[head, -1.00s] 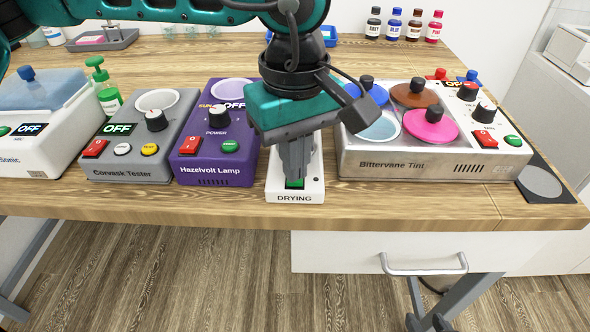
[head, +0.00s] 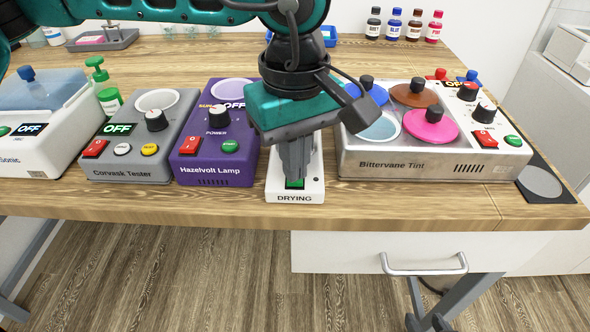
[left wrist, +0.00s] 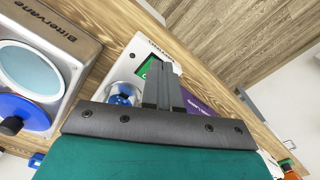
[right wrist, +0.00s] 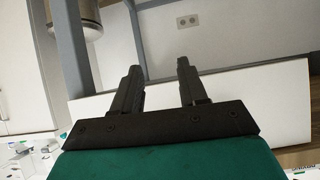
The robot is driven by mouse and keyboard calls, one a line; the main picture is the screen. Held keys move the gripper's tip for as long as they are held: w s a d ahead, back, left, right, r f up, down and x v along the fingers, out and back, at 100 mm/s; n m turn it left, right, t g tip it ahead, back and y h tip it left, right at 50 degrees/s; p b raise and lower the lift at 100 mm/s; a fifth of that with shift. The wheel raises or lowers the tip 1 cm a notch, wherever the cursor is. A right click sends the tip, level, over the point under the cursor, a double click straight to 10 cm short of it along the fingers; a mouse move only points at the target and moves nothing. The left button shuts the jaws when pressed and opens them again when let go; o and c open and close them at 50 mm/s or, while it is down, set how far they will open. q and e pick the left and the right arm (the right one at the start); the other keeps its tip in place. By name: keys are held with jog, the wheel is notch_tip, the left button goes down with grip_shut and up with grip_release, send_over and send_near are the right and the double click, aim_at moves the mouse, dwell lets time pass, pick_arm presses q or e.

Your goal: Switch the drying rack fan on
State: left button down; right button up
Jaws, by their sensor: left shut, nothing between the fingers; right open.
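The white box labelled DRYING (head: 294,198) stands at the table's front edge, between the purple lamp box and the steel Bittervane Tint unit. A green patch (head: 295,184) shows near its front; it also shows in the left wrist view (left wrist: 147,68), with a round blue part (left wrist: 124,93) beside it. My left gripper (head: 296,176) is shut and empty, pointing down over this box at the green patch. I cannot tell whether the fingertips touch it. The gripper hides much of the box's top. My right gripper (right wrist: 158,68) is open and empty, away from the box.
The purple Hazelvolt Lamp (head: 210,172) is close on the left, with the grey Corvask Tester (head: 122,174) beyond it. The Bittervane Tint unit (head: 430,167) is close on the right. Small bottles (head: 393,26) stand at the back. A drawer handle (head: 425,270) juts out below the tabletop.

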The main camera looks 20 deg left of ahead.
pick_arm(q)
jog(key=shift+f+b, duration=0.95)
dwell(0.6)
jog(key=shift+r, duration=0.1)
notch_tip(320, 180, up, 7)
jog(key=p, duration=0.4)
dwell(0.7)
